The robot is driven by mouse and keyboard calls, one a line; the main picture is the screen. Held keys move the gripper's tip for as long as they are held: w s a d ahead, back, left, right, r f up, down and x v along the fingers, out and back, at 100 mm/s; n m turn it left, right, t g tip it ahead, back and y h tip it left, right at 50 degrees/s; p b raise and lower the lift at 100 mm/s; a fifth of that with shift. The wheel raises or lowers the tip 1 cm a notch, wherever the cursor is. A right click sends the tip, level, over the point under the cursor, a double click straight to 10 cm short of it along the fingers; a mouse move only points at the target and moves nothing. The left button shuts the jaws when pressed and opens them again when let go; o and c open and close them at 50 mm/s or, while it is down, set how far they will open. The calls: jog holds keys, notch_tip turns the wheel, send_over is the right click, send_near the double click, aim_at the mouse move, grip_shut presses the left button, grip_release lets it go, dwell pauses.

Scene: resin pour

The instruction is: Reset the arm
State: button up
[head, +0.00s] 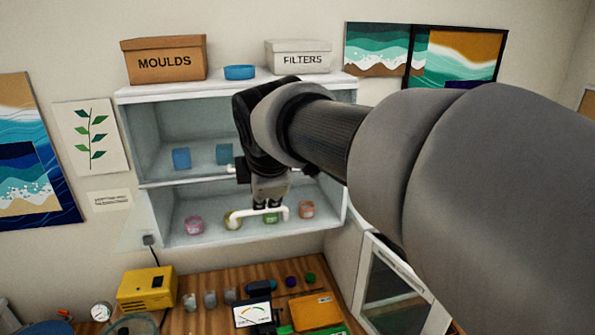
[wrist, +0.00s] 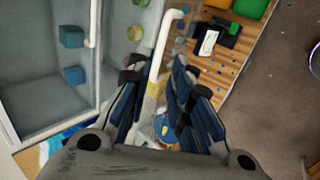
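My gripper (head: 268,206) hangs in front of the lower shelf of the white wall cabinet (head: 130,97), at the end of my raised arm. In the wrist view my gripper (wrist: 160,72) has its two dark fingers spread, with a clear gap between them. A white bar handle (head: 285,213) is close to the fingertips; in the wrist view this handle (wrist: 164,45) runs down into the gap. I see no finger pressed on it, but contact is hard to judge. Nothing appears held.
Below is a wooden bench (head: 200,318) with a yellow box (head: 147,289), a meter (head: 253,314) and an orange tray (head: 315,310). A glass-fronted cabinet (head: 395,300) stands at right.

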dwell(0.3)
jog(key=s+d+f+m+g+h+b, duration=0.1)
jog(key=s+d+f+m+b, duration=0.45)
jog(key=d+f+b, duration=0.35)
jog(key=s+d+f+m+h+b, duration=0.1)
jog(key=s+d+f+m+b, duration=0.55)
jog(key=f, duration=0.45)
jog(key=s+d+f+m+b, duration=0.3)
jog(key=s+f+b, duration=0.2)
jog(key=f, duration=0.3)
jog(key=s+d+f+m+g+b, duration=0.1)
jog(key=s+d+f+m+b, duration=0.2)
jog(key=s+f+b, duration=0.2)
jog(key=s+d+f+m+b, duration=0.2)
jog(key=f+b, duration=0.4)
jog(key=f, duration=0.5)
jog(key=s+m, duration=0.1)
jog(key=s, duration=0.1)
jog(key=shift+s+d+f+m+g, duration=0.2)
jog(key=shift+s+d+m+g, duration=0.1)
jog(key=shift+s+d, duration=0.1)
